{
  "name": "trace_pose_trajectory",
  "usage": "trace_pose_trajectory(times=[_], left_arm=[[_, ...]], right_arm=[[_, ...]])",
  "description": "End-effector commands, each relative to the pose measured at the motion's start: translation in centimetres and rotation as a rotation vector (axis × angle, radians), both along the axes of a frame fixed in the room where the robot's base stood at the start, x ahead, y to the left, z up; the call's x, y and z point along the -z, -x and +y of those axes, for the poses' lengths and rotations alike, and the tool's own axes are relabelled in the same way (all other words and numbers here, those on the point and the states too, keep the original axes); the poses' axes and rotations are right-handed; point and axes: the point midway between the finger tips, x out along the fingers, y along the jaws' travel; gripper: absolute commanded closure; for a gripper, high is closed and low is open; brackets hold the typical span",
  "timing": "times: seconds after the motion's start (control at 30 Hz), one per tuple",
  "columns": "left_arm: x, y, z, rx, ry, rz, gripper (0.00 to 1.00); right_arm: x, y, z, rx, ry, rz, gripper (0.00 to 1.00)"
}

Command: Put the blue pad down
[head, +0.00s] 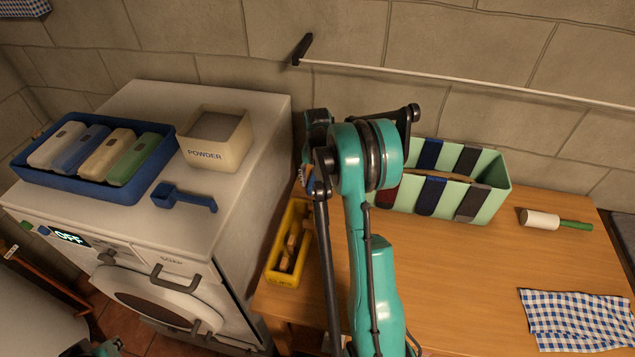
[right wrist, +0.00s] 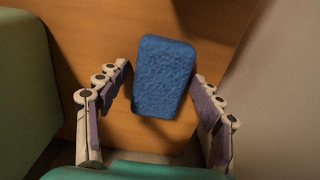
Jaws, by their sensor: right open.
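The blue pad (right wrist: 163,78) shows in the right wrist view as a rough-surfaced block with rounded corners, over the wooden table top. My right gripper (right wrist: 162,82) is open, its fingers on either side of the pad with a gap at the left one. I cannot tell whether the pad rests fully on the wood. In the head view my right arm hides the pad and most of that gripper. A small part of my left gripper (head: 108,347) shows at the bottom left edge, low by the washing machine; its jaws cannot be made out.
A green striped box (head: 489,200) and a yellow clips bin (head: 285,281) flank my right arm on the wooden table (head: 450,270). A washing machine (head: 258,160) stands left, bearing a blue tray (head: 60,195), powder box (head: 205,155) and scoop (head: 185,199). A checked cloth (head: 577,320) lies right.

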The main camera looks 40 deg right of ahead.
Motion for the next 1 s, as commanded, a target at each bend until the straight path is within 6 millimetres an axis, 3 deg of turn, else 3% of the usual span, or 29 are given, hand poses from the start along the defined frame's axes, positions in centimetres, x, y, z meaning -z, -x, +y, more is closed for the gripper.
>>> trace_pose_trajectory(times=[0.17,0.5,0.77,0.87,1.0], left_arm=[[-1.0,0.0,0.0,0.0,0.0,0.0,1.0],[-3.0,0.0,0.0,0.0,0.0,0.0,1.0],[-3.5,0.0,0.0,0.0,0.0,0.0,1.0],[-3.5,0.0,0.0,0.0,0.0,0.0,1.0],[-3.5,0.0,0.0,0.0,0.0,0.0,1.0]], right_arm=[[-2.2,0.0,0.0,0.0,0.0,0.0,0.33],[-9.7,0.0,0.0,0.0,0.0,0.0,0.33],[-12.4,0.0,0.2,-0.003,0.001,-0.002,0.33],[-13.4,0.2,1.2,-0.026,0.007,-0.015,0.33],[-16.3,1.3,5.3,-0.125,0.039,-0.075,0.33]])
